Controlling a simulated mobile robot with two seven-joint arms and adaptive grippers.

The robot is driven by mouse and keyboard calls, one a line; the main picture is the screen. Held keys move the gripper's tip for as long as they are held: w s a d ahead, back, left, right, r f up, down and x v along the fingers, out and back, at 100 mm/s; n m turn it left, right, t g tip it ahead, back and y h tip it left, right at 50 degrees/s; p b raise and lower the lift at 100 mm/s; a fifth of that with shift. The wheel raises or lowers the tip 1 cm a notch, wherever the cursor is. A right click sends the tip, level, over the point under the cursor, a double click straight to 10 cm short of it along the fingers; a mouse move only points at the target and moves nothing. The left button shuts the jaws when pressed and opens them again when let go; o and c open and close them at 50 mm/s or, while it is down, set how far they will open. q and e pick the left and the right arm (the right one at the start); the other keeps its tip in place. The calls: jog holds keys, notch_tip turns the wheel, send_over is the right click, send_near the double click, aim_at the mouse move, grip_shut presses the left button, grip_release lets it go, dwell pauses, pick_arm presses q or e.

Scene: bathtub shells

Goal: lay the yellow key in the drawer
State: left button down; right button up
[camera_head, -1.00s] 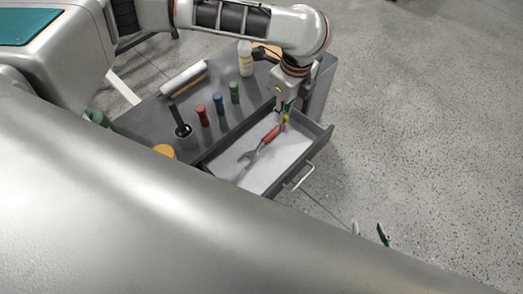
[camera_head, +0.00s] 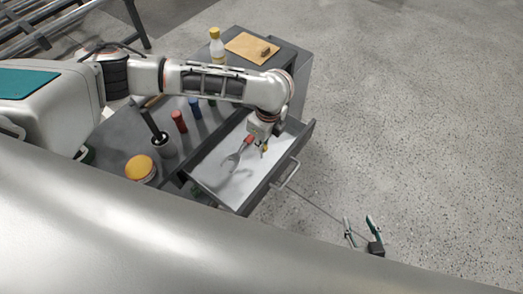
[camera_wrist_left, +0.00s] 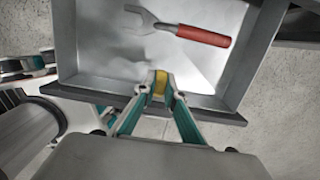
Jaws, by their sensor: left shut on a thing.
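The yellow key (camera_head: 265,147) is between the fingertips of my left gripper (camera_head: 263,143); the left wrist view shows part of it as a yellow piece (camera_wrist_left: 160,85). Most of the key is hidden by the fingers. The drawer (camera_head: 265,186) is pulled open, and its wall also shows in the left wrist view (camera_wrist_left: 66,40). My left gripper is shut on the key, over the drawer's inside near its front wall. I cannot tell whether the key touches the drawer floor. My right gripper (camera_head: 361,231) is open and empty, low at the right, apart from the drawer.
A red-handled wrench (camera_head: 235,157) lies in the drawer, also seen in the left wrist view (camera_wrist_left: 200,36). On the cabinet stand a yellow-lidded jar (camera_head: 140,168), a dark cup (camera_head: 163,145), a red cylinder (camera_head: 179,121), a blue one (camera_head: 195,107) and a bottle (camera_head: 217,46). The drawer handle (camera_head: 287,173) sticks out.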

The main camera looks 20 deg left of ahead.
pick_arm(q)
notch_tip(320, 180, down, 4)
jog(key=shift+f+b, duration=0.1)
jog(key=shift+b, duration=0.35)
jog(key=c, duration=2.1)
grip_release()
jog(key=shift+r, duration=0.3)
jog(key=r+p, duration=0.1)
jog(key=r, duration=0.3)
jog(key=d+r+p, duration=0.1)
jog(key=r, duration=0.2)
jog(key=r+p, duration=0.1)
jog(key=r, duration=0.3)
jog(key=shift+s+d+r, duration=0.15)
jog(key=shift+s+r, duration=0.1)
jog(key=shift+r, duration=0.1)
